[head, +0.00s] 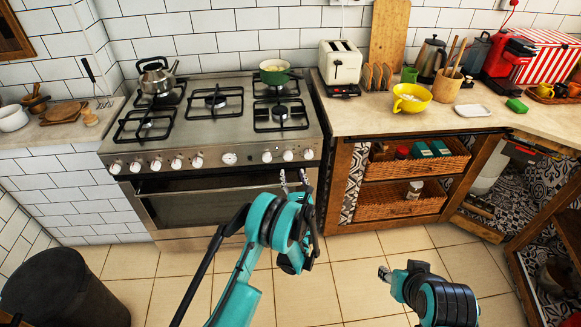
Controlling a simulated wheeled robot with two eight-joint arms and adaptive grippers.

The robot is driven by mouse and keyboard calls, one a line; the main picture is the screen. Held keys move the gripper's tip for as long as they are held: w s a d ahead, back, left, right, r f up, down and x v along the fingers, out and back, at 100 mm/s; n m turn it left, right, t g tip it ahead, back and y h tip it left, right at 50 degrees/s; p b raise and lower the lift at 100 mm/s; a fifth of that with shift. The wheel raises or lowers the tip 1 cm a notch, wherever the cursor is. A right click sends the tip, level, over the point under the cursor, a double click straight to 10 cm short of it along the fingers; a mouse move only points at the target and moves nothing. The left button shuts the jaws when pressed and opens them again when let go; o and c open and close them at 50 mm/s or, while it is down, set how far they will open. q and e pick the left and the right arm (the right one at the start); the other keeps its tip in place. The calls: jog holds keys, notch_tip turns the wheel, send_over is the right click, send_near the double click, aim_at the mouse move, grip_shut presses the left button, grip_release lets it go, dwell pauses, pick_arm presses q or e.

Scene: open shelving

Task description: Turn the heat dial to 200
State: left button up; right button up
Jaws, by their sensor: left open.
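The steel stove (215,110) stands at the back left, with a row of white knobs along its front panel. A larger round white dial (229,158) sits mid-row; its markings are too small to read, and I cannot tell which knob is the heat dial. My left gripper (293,179) is open in front of the right part of the stove, just below the rightmost knobs (288,155). Its fingers appear apart from the knobs and hold nothing visible. My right gripper (384,274) is low over the floor at right, small and partly turned away, its jaws unclear.
The oven door handle (205,187) runs below the knobs. A kettle (156,78) and a green pot (274,73) stand on the burners. The wooden counter with wicker drawers (415,160) is to the right. A dark bin (65,290) stands front left. The tiled floor between is clear.

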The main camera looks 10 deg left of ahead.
pick_arm(q)
jog(key=v, duration=0.3)
jog(key=shift+s, duration=0.1)
dwell(0.3)
jog(key=s+a+r+n+g, duration=0.1)
jog(key=a+r+n+g, duration=0.15)
jog(key=r+n, duration=0.3)
jog(key=s+a+r+n+g, duration=0.1)
jog(key=s+a+r+n, duration=0.1)
jog(key=a+r+n, duration=0.3)
jog(key=s+a+r+n+g, duration=0.3)
jog(key=s+r+n, duration=0.4)
jog(key=s+n, duration=0.15)
jog(key=s+d+n+g+h, duration=0.2)
jog(key=s+n, duration=0.5)
jog(key=s, duration=0.6)
jog(key=s+d+f+n+g+h, duration=0.1)
jog(key=s+n+h, duration=0.3)
jog(key=s, duration=1)
jog(key=d+n, duration=0.1)
jog(key=n, duration=0.2)
jog(key=shift+s+d+n+g, duration=0.2)
jog(key=shift+s+n+g, duration=0.1)
jog(key=shift+n+g, duration=0.1)
